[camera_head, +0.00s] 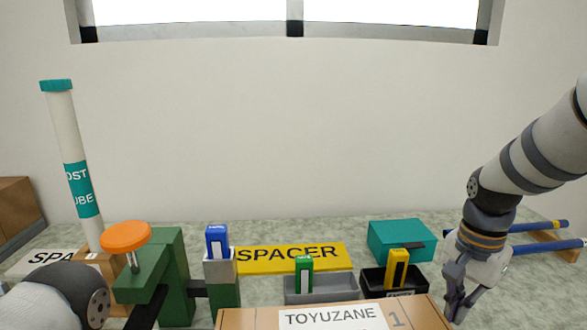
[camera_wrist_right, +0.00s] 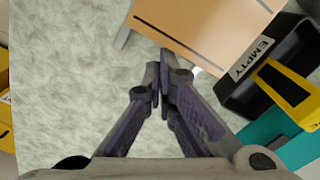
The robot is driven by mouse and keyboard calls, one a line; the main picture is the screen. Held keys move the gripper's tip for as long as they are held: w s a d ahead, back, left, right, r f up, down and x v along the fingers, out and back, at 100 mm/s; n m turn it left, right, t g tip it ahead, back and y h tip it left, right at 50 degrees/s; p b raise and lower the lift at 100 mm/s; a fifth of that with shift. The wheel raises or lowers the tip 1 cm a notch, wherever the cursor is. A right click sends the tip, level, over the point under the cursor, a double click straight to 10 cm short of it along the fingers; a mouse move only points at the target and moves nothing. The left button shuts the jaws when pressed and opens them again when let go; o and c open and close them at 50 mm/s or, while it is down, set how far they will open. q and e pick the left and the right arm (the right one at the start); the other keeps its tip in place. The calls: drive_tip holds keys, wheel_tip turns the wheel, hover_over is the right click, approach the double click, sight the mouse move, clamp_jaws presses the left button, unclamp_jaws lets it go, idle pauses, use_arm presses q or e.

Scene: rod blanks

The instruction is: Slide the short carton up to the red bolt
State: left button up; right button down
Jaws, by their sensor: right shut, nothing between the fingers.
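A tan cardboard carton (camera_head: 262,318) labelled TOYUZANE stands at the front edge of the head view, cut off at the bottom. It looks like the short carton, though its full height is hidden. A tan carton top (camera_wrist_right: 203,25) also shows in the right wrist view, just past the fingertips. My right gripper (camera_head: 456,315) is shut and empty, pointing down just right of the carton. Its fingers (camera_wrist_right: 161,78) meet close to the carton's edge; I cannot tell whether they touch. I see no red bolt. My left gripper is out of view; only its arm shows at lower left.
A black tray (camera_head: 372,282) marked EMPTY holds a yellow block, beside a grey tray (camera_head: 320,293) with a green block. A teal box (camera_head: 400,238), yellow SPACER block (camera_head: 290,258), green clamp with orange knob (camera_head: 125,236) and tall white tube (camera_head: 68,130) stand behind or left.

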sight(385, 320)
drive_tip(key=shift+f, duration=0.55)
drive_tip(key=shift+s+a+r+p, duration=0.1)
drive_tip(key=shift+a+p, duration=0.1)
drive_tip(key=shift+a, duration=1.15)
drive_tip(key=shift+s+a+p, duration=0.1)
drive_tip(key=shift+a+p, duration=0.1)
drive_tip(key=shift+a, duration=1.1)
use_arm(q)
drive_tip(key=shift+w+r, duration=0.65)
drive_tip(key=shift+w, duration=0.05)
use_arm(e)
drive_tip(key=shift+s+a, duration=0.1)
drive_tip(key=shift+a, duration=1.25)
drive_tip(key=shift+s+a+p, duration=0.15)
drive_tip(key=shift+a+p, duration=0.2)
drive_tip(key=shift+a, duration=2)
drive_tip(key=shift+d+r+p, duration=0.15)
drive_tip(key=shift+d+r, duration=0.4)
drive_tip(key=shift+d, duration=0.2)
drive_tip(key=shift+d+r+p, duration=0.15)
drive_tip(key=shift+d+r, duration=0.35)
drive_tip(key=shift+d, duration=0.25)
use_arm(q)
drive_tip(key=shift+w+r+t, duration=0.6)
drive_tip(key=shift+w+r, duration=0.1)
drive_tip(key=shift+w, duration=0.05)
use_arm(e)
wheel_tip(385, 320, up, 10)
